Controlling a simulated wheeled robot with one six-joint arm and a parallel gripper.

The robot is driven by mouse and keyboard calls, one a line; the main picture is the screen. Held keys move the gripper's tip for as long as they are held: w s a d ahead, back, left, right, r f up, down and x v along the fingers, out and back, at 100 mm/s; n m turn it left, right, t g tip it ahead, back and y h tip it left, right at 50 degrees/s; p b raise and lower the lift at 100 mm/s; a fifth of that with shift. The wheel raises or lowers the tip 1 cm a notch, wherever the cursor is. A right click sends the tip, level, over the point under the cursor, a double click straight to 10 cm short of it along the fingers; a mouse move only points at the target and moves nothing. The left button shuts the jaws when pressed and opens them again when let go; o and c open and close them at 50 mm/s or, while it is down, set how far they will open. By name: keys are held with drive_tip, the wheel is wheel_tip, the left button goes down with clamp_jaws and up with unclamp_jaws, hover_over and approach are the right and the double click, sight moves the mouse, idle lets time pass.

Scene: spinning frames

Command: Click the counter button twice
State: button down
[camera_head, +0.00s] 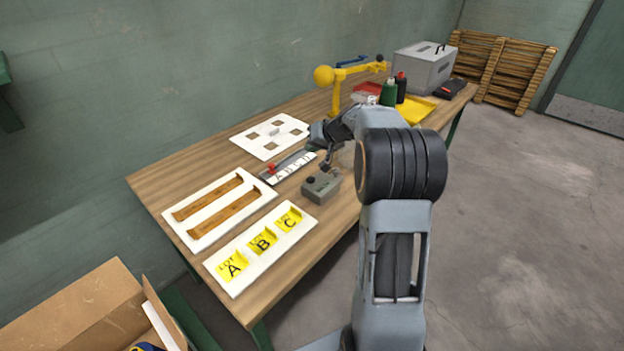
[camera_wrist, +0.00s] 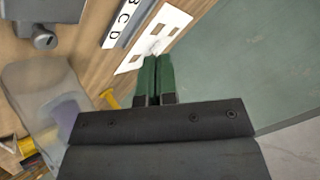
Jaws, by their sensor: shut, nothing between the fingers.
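A small grey box (camera_head: 321,187) with a dark round knob on it sits on the table near its right edge, and I take it for the counter. It also shows in the wrist view, cut off at the top left corner (camera_wrist: 42,12), with a round knob (camera_wrist: 45,40) on its lower side. My gripper (camera_wrist: 158,62) is shut and empty, its green fingers together and pointing up in the wrist view. The box lies to the left of the fingers there, apart from them. In the head view my wrist is behind the box and the fingertips are hard to make out.
A sliding strip lettered A B C D (camera_head: 291,167) lies left of the box. A white board with square cutouts (camera_head: 270,136), a tray with two wooden bars (camera_head: 205,195) and a yellow-labelled A B C board (camera_head: 232,286) lie around it. Bottles (camera_head: 389,92) stand farther back.

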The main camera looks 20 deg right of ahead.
drive_tip(key=shift+f, duration=0.1)
drive_tip(key=b, duration=0.5)
hover_over(312, 178)
wheel_tip(312, 178, down, 8)
drive_tip(key=shift+d+r, duration=0.1)
drive_tip(key=shift+r, duration=0.1)
drive_tip(key=shift+f+b, duration=0.45)
drive_tip(key=shift+f, duration=0.1)
drive_tip(key=shift+f+b, duration=1.05)
drive_tip(key=shift+b, duration=0.45)
idle(2.3)
drive_tip(key=shift+r, duration=0.1)
idle(0.3)
drive_tip(key=shift+r+p, duration=0.55)
drive_tip(key=shift+r, duration=0.4)
drive_tip(key=shift+r+p, duration=1.4)
drive_tip(key=shift+r, duration=1.15)
